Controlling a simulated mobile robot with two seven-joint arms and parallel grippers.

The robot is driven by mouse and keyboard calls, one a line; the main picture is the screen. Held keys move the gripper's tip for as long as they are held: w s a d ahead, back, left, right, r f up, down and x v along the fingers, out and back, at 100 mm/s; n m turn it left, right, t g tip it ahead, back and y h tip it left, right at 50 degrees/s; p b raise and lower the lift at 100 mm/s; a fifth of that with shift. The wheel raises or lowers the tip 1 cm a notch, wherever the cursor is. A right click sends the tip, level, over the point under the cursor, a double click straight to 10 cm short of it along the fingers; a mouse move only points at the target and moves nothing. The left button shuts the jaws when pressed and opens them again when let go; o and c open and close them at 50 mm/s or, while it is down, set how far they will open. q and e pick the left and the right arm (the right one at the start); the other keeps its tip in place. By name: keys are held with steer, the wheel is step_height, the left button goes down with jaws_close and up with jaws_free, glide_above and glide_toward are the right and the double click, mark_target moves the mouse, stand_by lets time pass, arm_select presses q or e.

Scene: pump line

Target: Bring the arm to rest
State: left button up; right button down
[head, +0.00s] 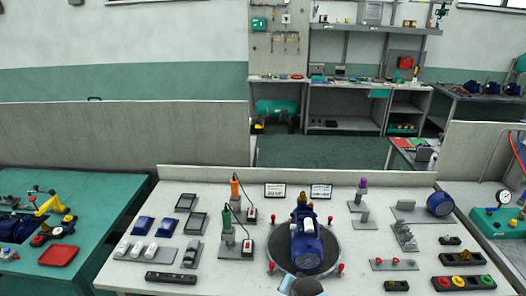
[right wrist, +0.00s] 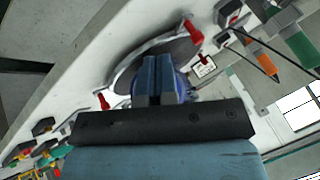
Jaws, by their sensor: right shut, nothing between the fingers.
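My right gripper (right wrist: 159,62) shows in the right wrist view with its two fingers together and nothing between them. Behind the fingers is the round dark turntable (right wrist: 124,78) with red knobs, and part of the blue pump (right wrist: 182,84), mostly hidden by the gripper. In the head view the blue pump (head: 306,246) sits on the turntable (head: 333,256) at the bench's front middle. A dark grey rounded piece at the bottom edge there seems to be part of my arm. My left gripper is in neither view.
The white bench (head: 140,276) carries blue and grey parts at left, orange (head: 234,188) and green-handled tools on stands, a blue motor (head: 440,204) and button boxes (head: 463,283) at right. A teal table (head: 98,215) with a red tray (head: 58,255) stands left. Low grey panels stand behind.

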steer(key=s+d+n+t, duration=0.1)
steer(key=s+d+n, duration=0.2)
steer(key=s, duration=1.3)
steer(key=s+d+r+n+t, duration=0.1)
steer(key=s+d+n, duration=0.3)
steer(key=s, duration=1.1)
steer(key=d+t, duration=0.1)
steer(key=d, duration=0.2)
steer(key=shift+s+d+n+t+y, duration=0.3)
steer(key=shift+s, duration=0.1)
